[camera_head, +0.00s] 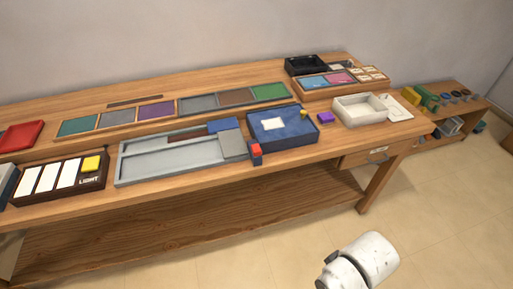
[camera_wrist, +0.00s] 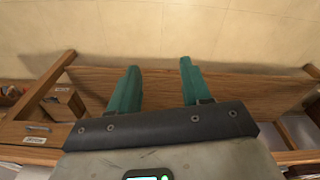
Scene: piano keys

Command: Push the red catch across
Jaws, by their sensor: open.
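The red catch (camera_head: 256,148) is a small red block on a dark blue piece at the front left corner of a blue box (camera_head: 290,139), near the table's front edge. A white card-like patch lies on the box's top. My gripper (camera_wrist: 158,66) shows only in the wrist view, with two teal fingers apart and nothing between them. It hangs over the floor and the table's lower shelf, away from the catch. The catch is not in the wrist view. In the head view a white link of my arm shows at the bottom right.
A grey sliding tray (camera_head: 150,170) lies left of the blue box, and a box with white keys and a yellow button (camera_head: 91,163) stands further left. A purple block (camera_head: 325,117) and a white open tray (camera_head: 361,110) are on the right. The floor in front is clear.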

